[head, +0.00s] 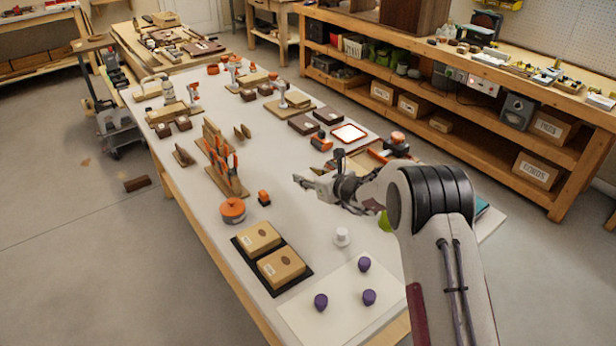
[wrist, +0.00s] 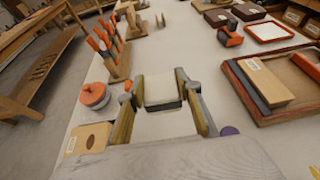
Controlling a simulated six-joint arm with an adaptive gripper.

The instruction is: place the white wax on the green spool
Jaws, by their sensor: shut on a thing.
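My gripper (head: 308,183) reaches out level over the middle of the white bench in the head view. In the wrist view its two fingers (wrist: 160,100) are shut on a pale block, the white wax (wrist: 160,90), between their tips. The wax has a dark lower edge and is hard to make out in the head view against the white bench. A green thing (head: 384,222), which may be the green spool, shows beside my arm in the head view. My arm hides much of it, so its shape is unclear. I see no green spool in the wrist view.
A small white piece (head: 342,237) stands on the bench near a pale sheet (head: 312,312) with purple pieces (head: 369,297). An orange round container (head: 232,210), a tool rack (head: 222,160) and boxes on a black tray (head: 306,281) stand left. Bare bench lies between.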

